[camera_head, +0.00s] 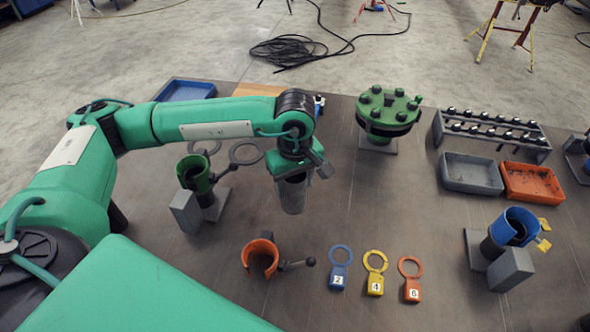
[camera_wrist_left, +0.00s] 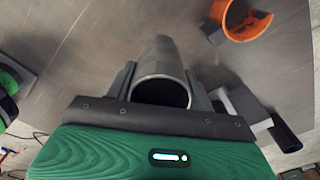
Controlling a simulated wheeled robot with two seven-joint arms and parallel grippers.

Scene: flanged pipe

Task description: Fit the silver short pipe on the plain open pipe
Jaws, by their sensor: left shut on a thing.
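My left gripper (camera_head: 293,175) is shut on the silver short pipe (camera_head: 293,197) and holds it upright above the middle of the table. In the left wrist view, the silver short pipe (camera_wrist_left: 158,62) sits between the two fingers (camera_wrist_left: 160,90), its open near end facing the camera. A dark open pipe with a green collar (camera_head: 194,172) stands on a mount to the left. Another dark pipe with a blue collar (camera_head: 513,224) stands at the right. I cannot tell which is the plain open pipe. My right gripper is not in view.
A green bolted flange (camera_head: 388,110) stands at the back. An orange clamp (camera_head: 260,257) and numbered ring tags (camera_head: 374,275) lie in front. A grey bin (camera_head: 471,174), an orange bin (camera_head: 532,181) and a bolt rack (camera_head: 490,133) are at the right.

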